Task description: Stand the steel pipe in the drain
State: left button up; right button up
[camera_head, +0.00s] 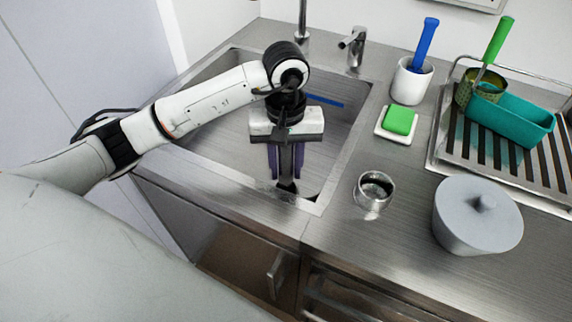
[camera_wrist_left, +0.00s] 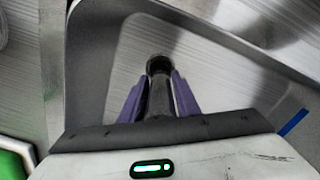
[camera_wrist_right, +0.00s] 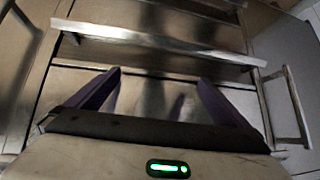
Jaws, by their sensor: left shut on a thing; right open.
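My left gripper (camera_head: 287,176) reaches down into the sink, its purple fingers pointing at the floor of the basin. It also shows in the left wrist view (camera_wrist_left: 160,98), where it is shut on the steel pipe (camera_wrist_left: 160,97), a dark, narrow tube between the fingers. The round, dark drain (camera_wrist_left: 158,65) shows just beyond the pipe's far end. The pipe looks about upright and lined up with the drain, but I cannot tell whether its end is inside. My right gripper (camera_wrist_right: 158,98) is open and empty, in front of the cabinet below the counter.
The sink rim (camera_head: 345,150) surrounds the left arm's work area. A small steel cup (camera_head: 374,190) and a grey lidded pot (camera_head: 477,215) stand right of it. A green sponge (camera_head: 399,120), a white cup (camera_head: 411,82) and a drying rack (camera_head: 452,160) are farther right. A blue strip (camera_head: 325,101) lies in the basin.

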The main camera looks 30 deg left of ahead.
dwell(0.3)
pick_arm(q)
jog(key=shift+f+b, duration=0.65)
jog(key=shift+b, duration=0.2)
jog(key=o, duration=0.7)
jog(key=shift+c, duration=0.2)
jog(key=shift+r, duration=0.1)
jog(key=shift+r+p, duration=2.95)
jog(key=shift+r, duration=2.55)
